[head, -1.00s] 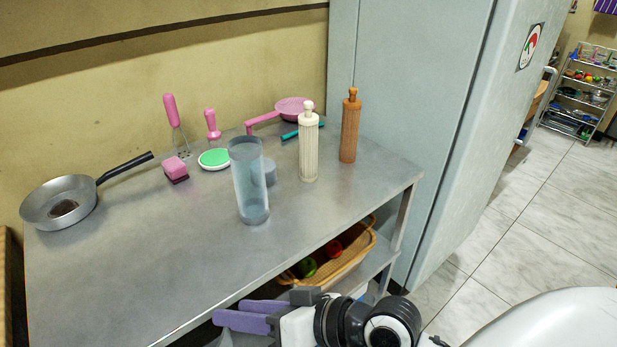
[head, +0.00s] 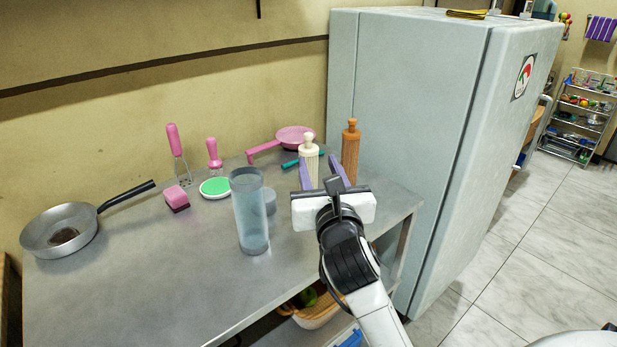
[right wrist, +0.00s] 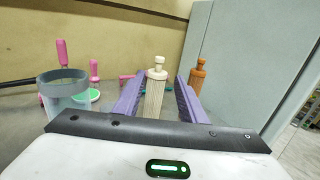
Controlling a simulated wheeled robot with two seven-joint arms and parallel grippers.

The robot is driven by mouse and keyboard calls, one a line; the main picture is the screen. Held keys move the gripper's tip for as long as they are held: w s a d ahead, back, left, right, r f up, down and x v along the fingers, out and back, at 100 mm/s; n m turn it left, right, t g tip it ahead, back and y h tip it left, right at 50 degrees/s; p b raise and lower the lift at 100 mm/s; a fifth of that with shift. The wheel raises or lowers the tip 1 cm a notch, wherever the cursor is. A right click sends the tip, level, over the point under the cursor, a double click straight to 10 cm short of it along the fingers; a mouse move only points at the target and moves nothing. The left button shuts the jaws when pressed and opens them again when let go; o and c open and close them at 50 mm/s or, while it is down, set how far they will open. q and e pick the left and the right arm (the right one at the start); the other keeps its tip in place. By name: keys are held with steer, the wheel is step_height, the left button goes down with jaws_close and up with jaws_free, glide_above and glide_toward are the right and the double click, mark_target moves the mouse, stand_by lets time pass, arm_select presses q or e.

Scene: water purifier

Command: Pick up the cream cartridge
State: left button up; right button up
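The cream cartridge (head: 309,152) stands upright on the metal table, a ribbed cylinder with a knob on top. My right gripper (head: 321,172) is open, its purple fingers pointing at the cartridge. In the right wrist view the cream cartridge (right wrist: 155,90) shows in the gap between the two fingers (right wrist: 158,92), upright. I cannot tell whether the fingertips reach around it or are still short of it. The gripper hides its lower part in the head view. My left gripper is not in view.
An orange-brown cartridge (head: 351,150) stands just right of the cream one. A clear cylinder (head: 250,212) stands to the left. A grey fridge (head: 410,130) borders the table's right side. The front left tabletop (head: 130,280) is clear.

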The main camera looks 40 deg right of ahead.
mark_target(309, 142)
steer(key=p+x, duration=0.1)
steer(key=x, duration=0.9)
steer(key=shift+a+r, duration=0.1)
jaws_close()
